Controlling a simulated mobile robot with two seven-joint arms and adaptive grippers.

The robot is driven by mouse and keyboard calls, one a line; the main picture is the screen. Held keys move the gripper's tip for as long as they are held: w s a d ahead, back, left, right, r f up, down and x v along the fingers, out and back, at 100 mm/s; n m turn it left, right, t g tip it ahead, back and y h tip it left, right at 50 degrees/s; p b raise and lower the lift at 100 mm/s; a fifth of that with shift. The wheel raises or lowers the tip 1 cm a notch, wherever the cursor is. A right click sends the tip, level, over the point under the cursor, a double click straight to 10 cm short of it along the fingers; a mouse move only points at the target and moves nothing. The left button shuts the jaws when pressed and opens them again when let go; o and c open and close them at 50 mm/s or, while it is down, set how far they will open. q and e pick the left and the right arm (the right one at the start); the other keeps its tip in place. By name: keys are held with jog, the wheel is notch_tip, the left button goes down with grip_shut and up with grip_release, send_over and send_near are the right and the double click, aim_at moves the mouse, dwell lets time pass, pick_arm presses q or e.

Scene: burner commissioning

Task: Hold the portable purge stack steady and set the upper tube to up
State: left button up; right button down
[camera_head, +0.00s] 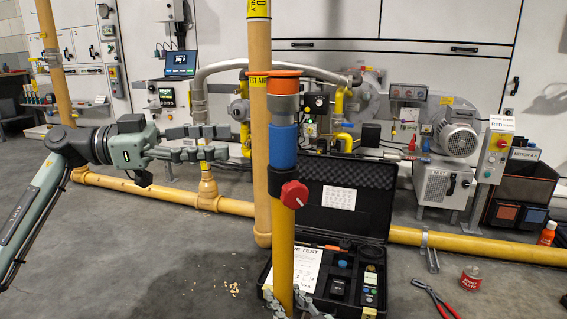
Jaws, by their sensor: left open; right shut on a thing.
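The portable purge stack stands upright in the middle, with a yellow lower tube (281,245), a black collar and a red knob (294,194). Above the collar are a blue sleeve (283,146), the grey upper tube (284,108) and an orange-red top (285,74). My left gripper (227,142) is open and empty, its fingers pointing right toward the blue sleeve; a gap shows between them in the picture. My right gripper (293,305) is shut on the yellow lower tube at the bottom edge; its arm and the stack's foot are out of view.
A yellow gas pipe (259,130) rises just behind the stack. An open black case (345,195) with test gear lies behind it. Pliers (435,298) and a red can (471,278) are on the floor at right. The floor at left centre is clear except for small scattered bits (234,288).

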aim_at(283, 129)
pick_arm(q)
jog(key=shift+g, duration=0.9)
jog(key=d, duration=0.3)
jog(key=w+d+r, duration=0.1)
jog(key=d, duration=0.7)
jog(key=shift+w+d+r, duration=0.2)
jog(key=shift+w+r, duration=0.05)
jog(key=shift+w, duration=0.05)
jog(key=shift+c, duration=0.4)
grip_shut()
